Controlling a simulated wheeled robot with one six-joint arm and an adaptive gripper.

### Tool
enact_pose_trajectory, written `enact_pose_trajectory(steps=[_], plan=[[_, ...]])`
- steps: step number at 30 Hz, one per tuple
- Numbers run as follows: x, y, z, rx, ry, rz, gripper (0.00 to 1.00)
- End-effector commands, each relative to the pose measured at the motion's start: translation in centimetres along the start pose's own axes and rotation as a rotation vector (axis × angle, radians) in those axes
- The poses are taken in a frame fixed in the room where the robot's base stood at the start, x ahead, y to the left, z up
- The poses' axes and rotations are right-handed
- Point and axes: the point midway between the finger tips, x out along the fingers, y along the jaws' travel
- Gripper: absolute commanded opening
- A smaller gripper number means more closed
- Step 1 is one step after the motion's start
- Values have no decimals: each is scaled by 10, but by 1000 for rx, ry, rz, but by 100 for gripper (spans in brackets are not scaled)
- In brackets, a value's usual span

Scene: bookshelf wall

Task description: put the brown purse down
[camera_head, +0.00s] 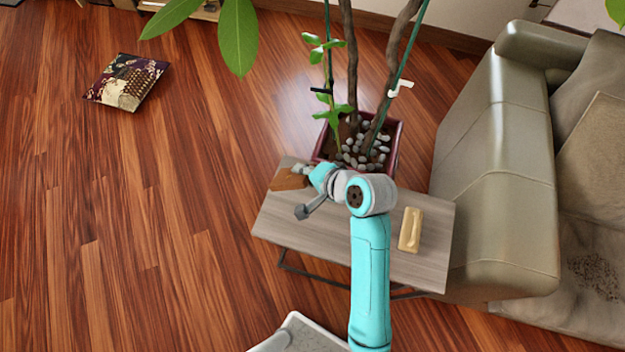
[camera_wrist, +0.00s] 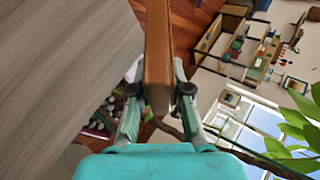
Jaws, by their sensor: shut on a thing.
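The brown purse (camera_head: 289,180) shows in the head view at the far left corner of the small wooden side table (camera_head: 325,235). My gripper (camera_head: 308,172) is beside it, partly hidden by my wrist. In the wrist view the two fingers of my gripper (camera_wrist: 159,92) are shut on the purse (camera_wrist: 158,45), one on each side, and it is seen edge-on. The tabletop (camera_wrist: 65,70) fills the left of that view. I cannot tell whether the purse touches the table.
A tan oblong object (camera_head: 411,229) lies on the table's right side. A potted plant with pebbles (camera_head: 362,150) stands behind the table. A leather sofa (camera_head: 495,180) is close on the right. A patterned cushion (camera_head: 127,82) lies on the open wooden floor.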

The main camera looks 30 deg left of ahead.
Motion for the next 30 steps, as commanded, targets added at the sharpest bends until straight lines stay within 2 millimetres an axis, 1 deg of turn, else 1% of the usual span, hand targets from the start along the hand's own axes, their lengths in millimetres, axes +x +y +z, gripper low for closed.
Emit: enact_pose_trajectory(steps=[5,8,22,30], plan=[[2,3,0,5,-5,-13,0],[7,8,0,5,-6,-11,0],[46,53,1,5,-5,-10,0],[61,71,1,5,-5,-11,0]])
